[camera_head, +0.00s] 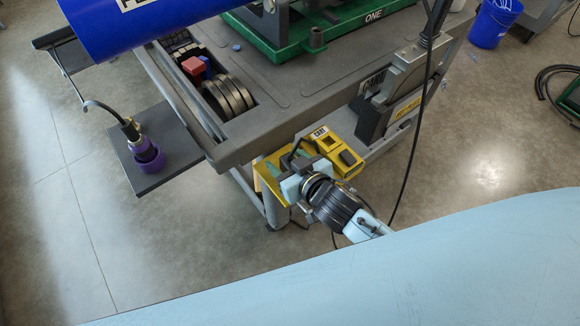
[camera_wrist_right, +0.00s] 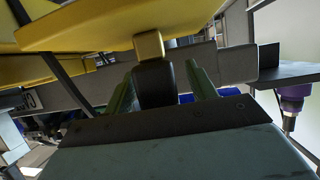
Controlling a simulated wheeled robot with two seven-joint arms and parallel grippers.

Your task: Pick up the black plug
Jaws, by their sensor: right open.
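A black plug (camera_wrist_right: 153,82) with a rounded body and a tan-coloured block at its far end shows in the right wrist view. My right gripper (camera_wrist_right: 160,90) has its two green fingers either side of it, with the jaws open. I cannot tell whether a finger touches it. In the head view my right gripper (camera_head: 286,160) is at the yellow holder (camera_head: 268,176) on the cart's near side. The plug is hard to make out there among dark parts. My left gripper is in neither view.
The grey cart (camera_head: 290,105) carries a tray of black rings (camera_head: 228,95) and a green machine base (camera_head: 340,35). A blue pipe (camera_head: 150,22) crosses the upper left. A black cable (camera_head: 412,150) hangs right of my gripper.

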